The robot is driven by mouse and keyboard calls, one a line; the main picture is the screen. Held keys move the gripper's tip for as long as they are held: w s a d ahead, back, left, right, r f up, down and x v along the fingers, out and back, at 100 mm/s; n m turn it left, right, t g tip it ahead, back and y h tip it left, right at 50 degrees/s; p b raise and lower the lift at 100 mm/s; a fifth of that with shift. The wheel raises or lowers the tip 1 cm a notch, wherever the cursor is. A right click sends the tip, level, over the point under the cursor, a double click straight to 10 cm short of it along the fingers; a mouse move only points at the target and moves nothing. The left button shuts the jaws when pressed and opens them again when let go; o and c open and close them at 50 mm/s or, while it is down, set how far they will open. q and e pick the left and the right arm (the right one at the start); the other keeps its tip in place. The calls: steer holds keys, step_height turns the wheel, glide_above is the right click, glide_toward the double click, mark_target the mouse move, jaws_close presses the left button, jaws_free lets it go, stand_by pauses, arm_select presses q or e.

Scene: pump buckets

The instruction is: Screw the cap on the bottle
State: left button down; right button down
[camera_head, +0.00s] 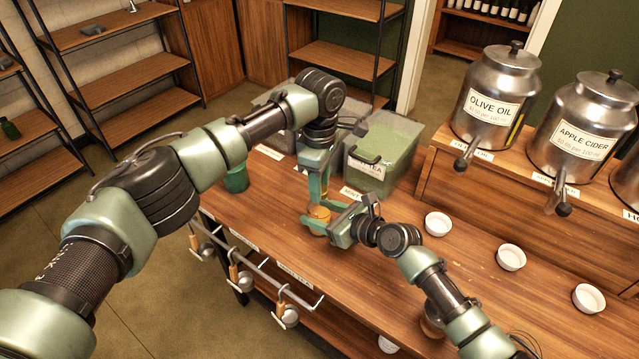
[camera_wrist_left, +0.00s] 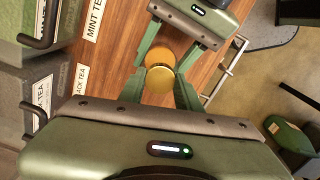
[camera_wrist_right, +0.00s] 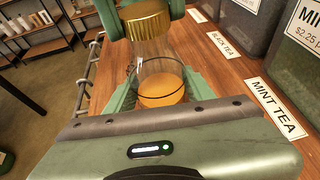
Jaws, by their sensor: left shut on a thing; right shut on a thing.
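The bottle (camera_wrist_right: 162,85) is a clear glass jar with amber liquid, standing upright between the fingers of my right gripper (camera_head: 318,222), which is shut on it. It shows small and amber in the head view (camera_head: 319,212). The cap (camera_wrist_right: 147,21) is a round golden lid with a ribbed side. My left gripper (camera_head: 318,197) comes down from above and is shut on the cap, holding it over the bottle's mouth. In the left wrist view the cap (camera_wrist_left: 160,79) overlaps the bottle (camera_wrist_left: 160,52). A small gap seems to separate cap and rim; exact alignment is unclear.
A clear bin of green tea (camera_head: 385,150) stands just behind the grippers. A dark green container (camera_head: 236,178) is at the left table edge. White bowls (camera_head: 438,223) sit to the right, below metal dispensers (camera_head: 495,95). Scoops hang from a front rail (camera_head: 265,270).

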arm_select(q)
steer(key=m, duration=0.6)
steer(key=shift+m, duration=0.3)
steer(key=m, duration=1)
steer(key=shift+m, duration=0.3)
steer(key=m, duration=1.5)
steer(key=shift+m, duration=0.3)
steer(key=m, duration=0.4)
steer(key=shift+f, duration=0.1)
steer(key=m, duration=0.5)
steer(key=c, duration=0.9)
jaws_free()
